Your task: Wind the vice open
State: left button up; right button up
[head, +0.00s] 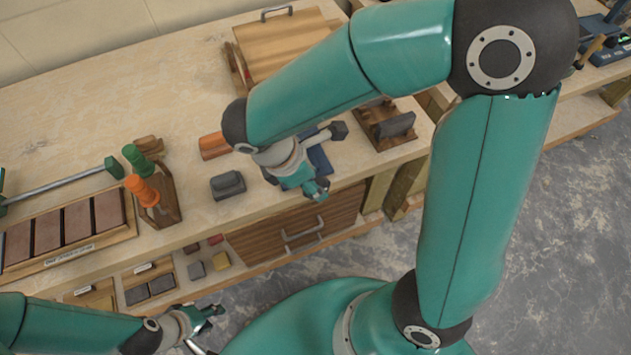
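A blue body that looks like the vice (319,159) is at the front edge of the bench, largely hidden by my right wrist and gripper. A grey bar with a dark end (338,130) sticks out behind it; I cannot tell what it belongs to. My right gripper (318,188) is at the front of the vice, its fingers close to it. Whether they touch, and whether they are open or shut, is unclear. The vice's jaws and handle cannot be made out. My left gripper (208,316) is low at the left, away from the vice, with its fingers apart and empty.
A dark grey block (228,185) and an orange piece (213,146) lie left of the vice. A wooden holder (160,203) has green and orange handles. A wooden box (280,45) stands behind and a wooden tray (388,124) to the right. A drawer (299,224) is below.

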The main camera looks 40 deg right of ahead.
jog(key=shift+x, duration=1.05)
grip_shut()
jog(key=shift+w+a+h, duration=0.1)
jog(key=shift+a+h, duration=0.05)
jog(key=shift+h, duration=0.75)
grip_release()
